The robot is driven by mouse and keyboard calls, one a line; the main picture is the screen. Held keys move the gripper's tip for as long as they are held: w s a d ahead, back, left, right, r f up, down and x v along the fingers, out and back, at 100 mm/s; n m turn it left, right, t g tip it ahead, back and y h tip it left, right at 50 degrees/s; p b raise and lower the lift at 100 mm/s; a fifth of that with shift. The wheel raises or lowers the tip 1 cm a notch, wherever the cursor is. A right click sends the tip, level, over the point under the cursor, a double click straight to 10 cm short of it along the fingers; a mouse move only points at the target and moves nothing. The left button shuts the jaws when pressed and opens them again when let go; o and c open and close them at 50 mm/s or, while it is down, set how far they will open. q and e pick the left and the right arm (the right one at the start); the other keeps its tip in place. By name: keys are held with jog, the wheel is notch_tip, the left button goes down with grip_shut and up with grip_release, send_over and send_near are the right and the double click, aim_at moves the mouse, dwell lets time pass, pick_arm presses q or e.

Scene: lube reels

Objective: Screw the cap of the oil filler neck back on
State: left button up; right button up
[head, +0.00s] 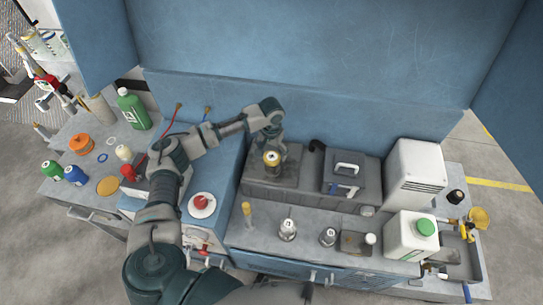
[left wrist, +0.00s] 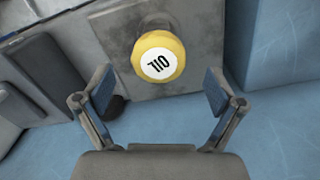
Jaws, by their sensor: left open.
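The yellow oil cap (head: 271,157) with a white disc sits at the top of the filler neck on the dark grey block (head: 257,192). In the left wrist view the round cap (left wrist: 159,56) shows its "OIL" label upside down. I cannot tell whether it is threaded on. My left gripper (head: 273,137) is just behind and above the cap in the head view. In the left wrist view the left gripper (left wrist: 158,82) is open, its fingers apart on either side of the picture, with the cap ahead between them and not gripped. The neck is mostly hidden. My right gripper is not in view.
A dark case (head: 350,174) with handles stands right of the neck, beside a white box (head: 415,172). A white jug with a green cap (head: 411,235) and small fittings (head: 288,229) stand in front. The blue wall (head: 310,60) is close behind.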

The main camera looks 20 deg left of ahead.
aim_at(271, 157)
pick_arm(q)
jog(key=shift+f, duration=1.7)
jog(key=c, duration=1.2)
jog(key=shift+r+m+p, duration=0.2)
jog(key=shift+m+p, duration=1.5)
jog(key=shift+m, duration=0.3)
jog(key=shift+f+m, duration=0.2)
jog(key=shift+m, duration=0.4)
